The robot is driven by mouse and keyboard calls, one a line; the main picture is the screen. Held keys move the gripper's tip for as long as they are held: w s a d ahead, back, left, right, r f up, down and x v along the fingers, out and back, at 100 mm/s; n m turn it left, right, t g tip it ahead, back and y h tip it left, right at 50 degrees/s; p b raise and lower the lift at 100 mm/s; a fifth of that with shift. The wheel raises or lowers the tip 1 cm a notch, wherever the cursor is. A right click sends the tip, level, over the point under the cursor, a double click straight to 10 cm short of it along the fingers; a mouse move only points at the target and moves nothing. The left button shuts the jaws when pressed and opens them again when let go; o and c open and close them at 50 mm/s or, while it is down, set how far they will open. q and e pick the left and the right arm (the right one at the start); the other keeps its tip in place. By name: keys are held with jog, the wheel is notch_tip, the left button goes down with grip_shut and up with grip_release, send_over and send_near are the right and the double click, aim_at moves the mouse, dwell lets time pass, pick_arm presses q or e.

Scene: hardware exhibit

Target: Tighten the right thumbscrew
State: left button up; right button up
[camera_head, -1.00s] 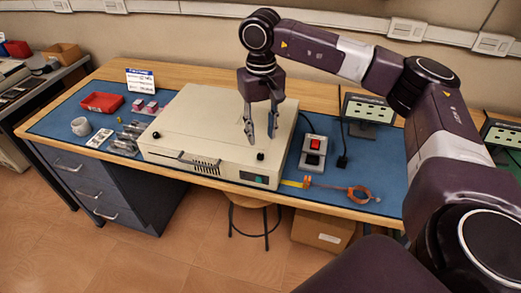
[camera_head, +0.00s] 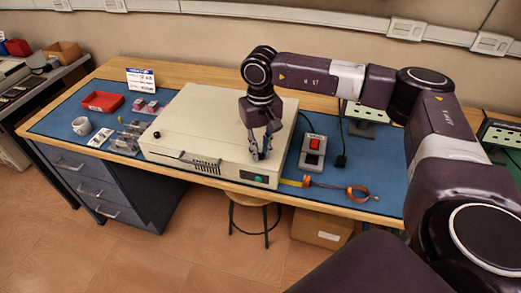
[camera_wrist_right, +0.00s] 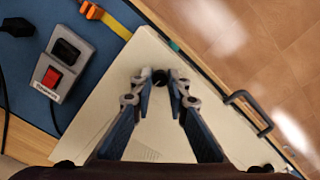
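The right thumbscrew is a small black knob on top of the beige case (camera_head: 205,125), near its front right corner. In the right wrist view the thumbscrew (camera_wrist_right: 159,76) sits between my fingertips. My right gripper (camera_head: 260,155) points down at the case top, with its fingertips at the knob's height. It also shows in the right wrist view (camera_wrist_right: 160,84), its fingers drawn in close on both sides of the knob; it looks shut on it. The fingers partly cover the knob in the head view. Another black thumbscrew (camera_head: 157,134) is at the case's front left. My left gripper is out of view.
A grey box with a red switch (camera_head: 314,147) stands right of the case. An orange ring tool (camera_head: 358,192) lies at the front right of the blue mat. The case has a front handle (camera_wrist_right: 248,112). A red tray (camera_head: 102,102) and a mug (camera_head: 82,126) are at left.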

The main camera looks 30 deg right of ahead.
grip_shut()
